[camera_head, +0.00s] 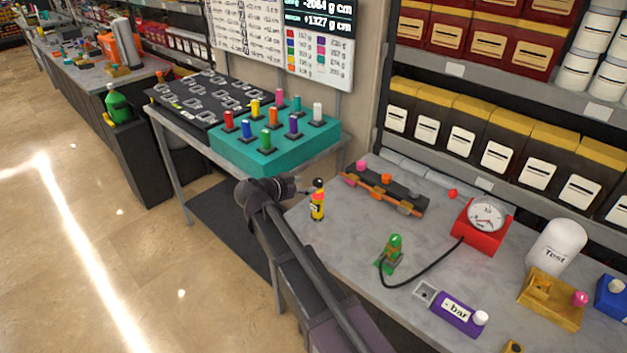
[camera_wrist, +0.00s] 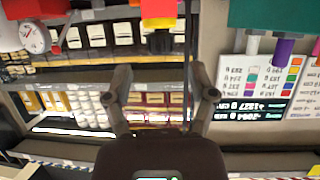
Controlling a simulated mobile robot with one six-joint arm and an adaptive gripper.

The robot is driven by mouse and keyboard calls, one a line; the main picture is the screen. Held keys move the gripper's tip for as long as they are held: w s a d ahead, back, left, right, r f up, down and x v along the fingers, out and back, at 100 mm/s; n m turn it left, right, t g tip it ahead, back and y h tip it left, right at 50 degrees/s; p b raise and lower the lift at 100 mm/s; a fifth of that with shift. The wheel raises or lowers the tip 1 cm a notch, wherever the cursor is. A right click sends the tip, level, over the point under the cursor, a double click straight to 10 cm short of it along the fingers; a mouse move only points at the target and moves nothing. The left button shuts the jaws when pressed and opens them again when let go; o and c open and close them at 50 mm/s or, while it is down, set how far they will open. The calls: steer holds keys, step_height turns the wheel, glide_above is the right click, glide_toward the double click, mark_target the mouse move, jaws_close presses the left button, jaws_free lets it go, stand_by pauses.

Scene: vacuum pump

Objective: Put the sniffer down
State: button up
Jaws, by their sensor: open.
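A small yellow, red and black upright device (camera_head: 317,203), which looks like the sniffer, is at the left end of the grey worktable (camera_head: 350,235). Its foot appears to be on the tabletop. My gripper (camera_head: 290,187) is just left of it in the head view, with its fingers apart. In the wrist view, which looks upside down, my gripper (camera_wrist: 163,85) is open with nothing between its fingertips. The device (camera_wrist: 158,14) shows beyond the tips at the top edge, apart from them and partly cut off.
A red gauge box (camera_head: 483,225) has a black hose to a green fitting (camera_head: 393,252). A rack with coloured knobs (camera_head: 390,191) lies behind the device. A teal block (camera_head: 275,145) with several coloured pegs stands left. A purple "- bar" unit (camera_head: 457,313) is near the front.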

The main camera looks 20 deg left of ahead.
steer(key=p+v, duration=0.1)
steer(key=v, duration=0.5)
steer(key=shift+p, duration=0.4)
steer(key=shift+s, duration=0.15)
stand_by(0.4)
